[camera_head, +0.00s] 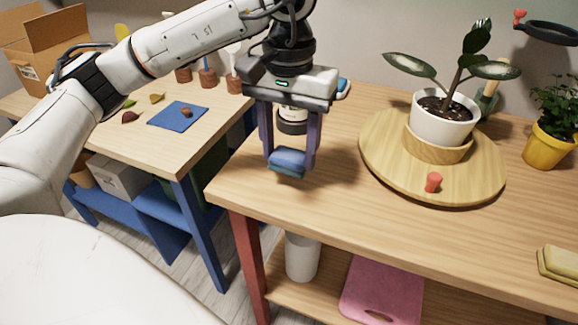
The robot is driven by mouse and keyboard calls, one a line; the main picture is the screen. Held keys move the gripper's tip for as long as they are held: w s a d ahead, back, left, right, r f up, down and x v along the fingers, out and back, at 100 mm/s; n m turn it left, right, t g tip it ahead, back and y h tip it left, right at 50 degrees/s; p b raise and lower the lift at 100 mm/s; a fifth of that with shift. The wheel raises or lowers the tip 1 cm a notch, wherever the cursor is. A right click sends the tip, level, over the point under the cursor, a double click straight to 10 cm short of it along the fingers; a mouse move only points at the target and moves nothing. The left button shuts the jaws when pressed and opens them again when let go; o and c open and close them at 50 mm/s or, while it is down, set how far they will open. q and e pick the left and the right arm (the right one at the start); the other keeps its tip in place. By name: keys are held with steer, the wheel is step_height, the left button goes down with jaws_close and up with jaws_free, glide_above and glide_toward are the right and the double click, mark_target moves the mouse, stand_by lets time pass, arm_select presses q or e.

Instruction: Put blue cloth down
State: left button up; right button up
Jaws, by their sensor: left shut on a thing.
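My left gripper (289,160) points straight down over the left end of the wooden table (330,205). Its two fingers are shut on a folded blue cloth (287,162). The cloth is at or just above the tabletop near its left front part; I cannot tell whether it touches the wood. Part of the cloth is hidden by the fingers. My right gripper is not in view.
A round wooden board (385,165) bears a white pot (441,122) with a leafy plant and a small red piece (433,182). A yellow pot (548,146) and yellow sponges (560,264) are at the right. A second table (150,145) holds a blue mat (170,118) and leaves.

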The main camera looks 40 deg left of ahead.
mark_target(289, 155)
arm_select(q)
step_height(289, 155, down, 4)
steer(key=shift+r, duration=0.1)
steer(key=o, duration=0.5)
steer(key=shift+f+b, duration=0.2)
steer(key=shift+b, duration=0.1)
steer(key=o, duration=0.4)
steer(key=shift+r, duration=0.1)
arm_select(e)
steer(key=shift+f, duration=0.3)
arm_select(q)
steer(key=shift+r, duration=0.1)
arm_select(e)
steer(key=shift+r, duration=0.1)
arm_select(q)
steer(key=shift+r+p, duration=0.25)
steer(key=shift+p, duration=0.1)
step_height(289, 155, up, 11)
steer(key=shift+f+p, duration=0.1)
steer(key=shift+p, duration=0.8)
steer(key=shift+r, duration=0.45)
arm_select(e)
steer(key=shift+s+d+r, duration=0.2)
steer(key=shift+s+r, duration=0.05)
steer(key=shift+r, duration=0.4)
